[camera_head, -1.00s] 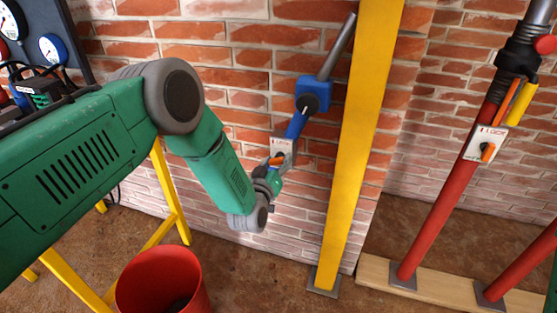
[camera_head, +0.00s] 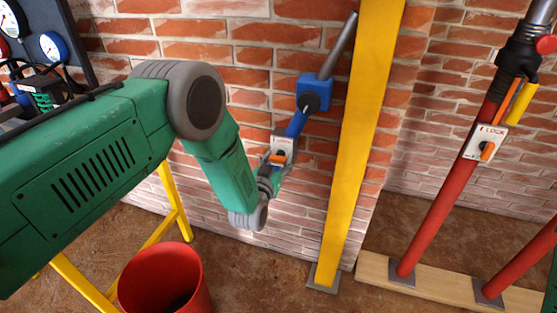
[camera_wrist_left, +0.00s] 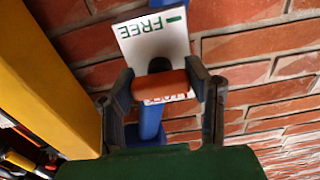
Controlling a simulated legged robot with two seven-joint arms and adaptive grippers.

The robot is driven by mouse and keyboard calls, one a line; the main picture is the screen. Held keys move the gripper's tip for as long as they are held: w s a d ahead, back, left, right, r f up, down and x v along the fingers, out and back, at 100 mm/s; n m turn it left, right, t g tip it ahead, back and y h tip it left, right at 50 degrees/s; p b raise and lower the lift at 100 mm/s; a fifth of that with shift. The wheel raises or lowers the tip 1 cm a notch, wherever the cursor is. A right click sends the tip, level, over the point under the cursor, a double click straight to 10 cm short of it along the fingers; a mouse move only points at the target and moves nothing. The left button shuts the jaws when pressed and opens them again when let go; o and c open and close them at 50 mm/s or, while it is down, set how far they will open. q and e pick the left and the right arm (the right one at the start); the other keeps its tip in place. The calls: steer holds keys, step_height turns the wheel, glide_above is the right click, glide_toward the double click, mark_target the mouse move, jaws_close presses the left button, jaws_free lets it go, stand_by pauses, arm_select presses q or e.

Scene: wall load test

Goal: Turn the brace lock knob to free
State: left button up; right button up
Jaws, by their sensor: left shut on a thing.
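The brace lock knob (camera_wrist_left: 160,85) is an orange bar on a white plate (camera_wrist_left: 152,38) fixed to the blue brace (camera_head: 297,124) against the brick wall. The plate carries a green FREE and a red LOCK, the latter partly hidden by the knob. In the left wrist view the knob lies across the picture, between the two fingers of my left gripper (camera_wrist_left: 163,86), which is shut on it. In the head view the left gripper (camera_head: 273,163) is at the plate, and the knob shows small there. My right gripper is not in view.
A yellow post (camera_head: 360,130) stands just right of the brace. A red prop with its own LOCK plate (camera_head: 485,143) stands farther right. A red bucket (camera_head: 190,275) and a yellow stand (camera_head: 172,205) are at the lower left. Gauges (camera_head: 50,45) hang at the upper left.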

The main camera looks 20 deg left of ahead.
arm_select(q)
steer(key=shift+f, duration=0.1)
steer(key=o, duration=1.2)
steer(key=shift+s, duration=0.2)
steer(key=s, duration=1.1)
steer(key=shift+s+a, duration=0.2)
steer(key=shift+s, duration=0.15)
